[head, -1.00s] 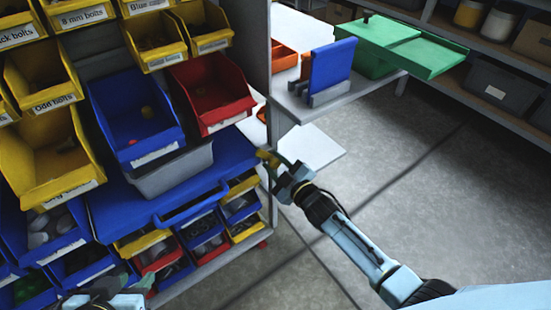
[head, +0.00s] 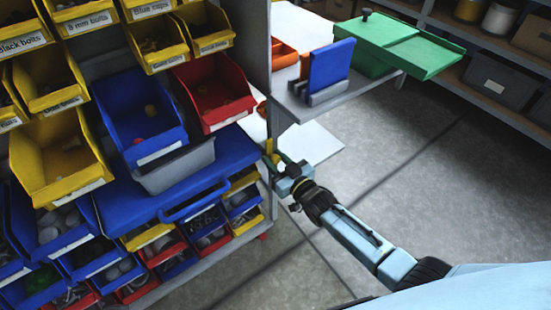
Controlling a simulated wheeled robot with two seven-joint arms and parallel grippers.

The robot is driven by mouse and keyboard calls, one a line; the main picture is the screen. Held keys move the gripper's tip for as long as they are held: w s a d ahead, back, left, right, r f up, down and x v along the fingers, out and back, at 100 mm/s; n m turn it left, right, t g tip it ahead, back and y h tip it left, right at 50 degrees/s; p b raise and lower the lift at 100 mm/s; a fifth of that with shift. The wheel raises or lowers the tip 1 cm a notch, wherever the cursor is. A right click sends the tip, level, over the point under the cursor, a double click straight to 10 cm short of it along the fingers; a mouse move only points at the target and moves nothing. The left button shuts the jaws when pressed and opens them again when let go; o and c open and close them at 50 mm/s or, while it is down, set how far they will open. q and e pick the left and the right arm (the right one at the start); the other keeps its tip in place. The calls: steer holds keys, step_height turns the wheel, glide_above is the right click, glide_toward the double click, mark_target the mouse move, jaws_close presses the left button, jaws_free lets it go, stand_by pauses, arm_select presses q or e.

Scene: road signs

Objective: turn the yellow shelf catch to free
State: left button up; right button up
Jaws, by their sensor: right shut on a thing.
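The yellow shelf catch (head: 269,147) is at the right edge of the bin rack, beside the blue pull-out shelf (head: 235,148). Its visible part points upward in the head view; its lower part is partly hidden by the gripper. My right gripper (head: 278,164) is shut on the catch, its arm coming in from the lower right. My left gripper is out of view.
The blue shelf, with its front handle (head: 195,201), carries a grey bin (head: 175,172). Yellow, blue and red (head: 213,92) bins fill the rack. A grey side shelf (head: 330,98) holds a blue panel (head: 331,65) and green box (head: 385,35). Floor at right is clear.

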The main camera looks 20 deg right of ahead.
stand_by(0.5)
steer(key=o, duration=0.9)
steer(key=shift+s, duration=0.15)
steer(key=shift+s+d, duration=0.1)
steer(key=shift+s, duration=0.1)
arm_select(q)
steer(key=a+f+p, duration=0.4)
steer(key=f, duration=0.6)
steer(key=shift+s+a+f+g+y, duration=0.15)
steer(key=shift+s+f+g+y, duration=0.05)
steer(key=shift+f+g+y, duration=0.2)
arm_select(e)
steer(key=shift+v, duration=6.35)
steer(key=shift+s, duration=0.1)
